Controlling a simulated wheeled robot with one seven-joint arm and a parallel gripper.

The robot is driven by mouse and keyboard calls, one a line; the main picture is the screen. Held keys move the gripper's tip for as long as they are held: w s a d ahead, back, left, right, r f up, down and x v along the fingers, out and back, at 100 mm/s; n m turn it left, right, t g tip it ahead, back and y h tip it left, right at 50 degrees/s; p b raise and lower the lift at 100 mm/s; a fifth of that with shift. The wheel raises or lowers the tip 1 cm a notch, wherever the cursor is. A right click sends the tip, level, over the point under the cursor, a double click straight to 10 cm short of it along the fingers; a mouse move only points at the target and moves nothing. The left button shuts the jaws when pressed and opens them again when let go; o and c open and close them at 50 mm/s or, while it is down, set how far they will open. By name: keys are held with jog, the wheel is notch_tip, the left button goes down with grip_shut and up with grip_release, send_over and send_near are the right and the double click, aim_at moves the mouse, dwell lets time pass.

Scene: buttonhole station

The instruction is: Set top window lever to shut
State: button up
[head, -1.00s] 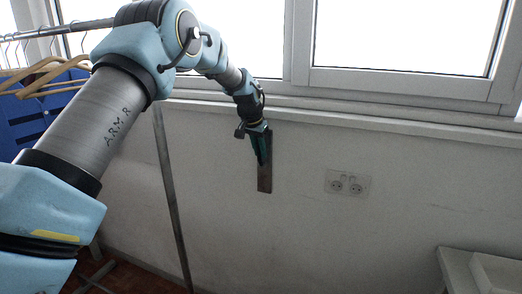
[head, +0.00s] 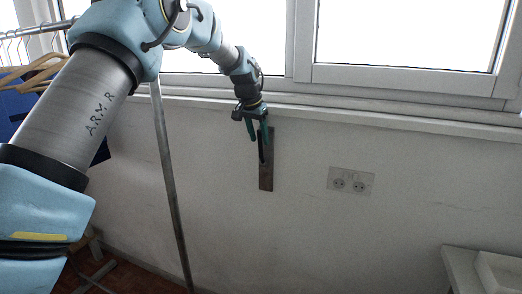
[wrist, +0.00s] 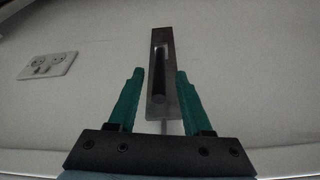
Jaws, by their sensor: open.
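The window lever is a dark bar (wrist: 160,82) on a narrow grey metal plate (head: 266,180) fixed upright to the wall below the sill. In the wrist view the bar runs along the plate (wrist: 162,42), its free end toward my gripper. My gripper (head: 258,138) is open at the plate's upper part in the head view. In the wrist view its green fingers (wrist: 158,82) stand left and right of the bar and plate, with gaps on both sides. I cannot tell how far the fingertips are from the wall.
A double socket (head: 350,182) is on the wall right of the plate. The window sill (head: 400,124) runs above. A metal pole (head: 170,185) stands left, with hangers (head: 35,75) behind my arm. A pale table (head: 462,262) is at lower right. The wall between is clear.

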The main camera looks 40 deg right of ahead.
jog(key=b+v, duration=0.1)
jog(key=v, duration=0.4)
jog(key=shift+s+a+r, duration=0.1)
jog(key=shift+r, duration=0.25)
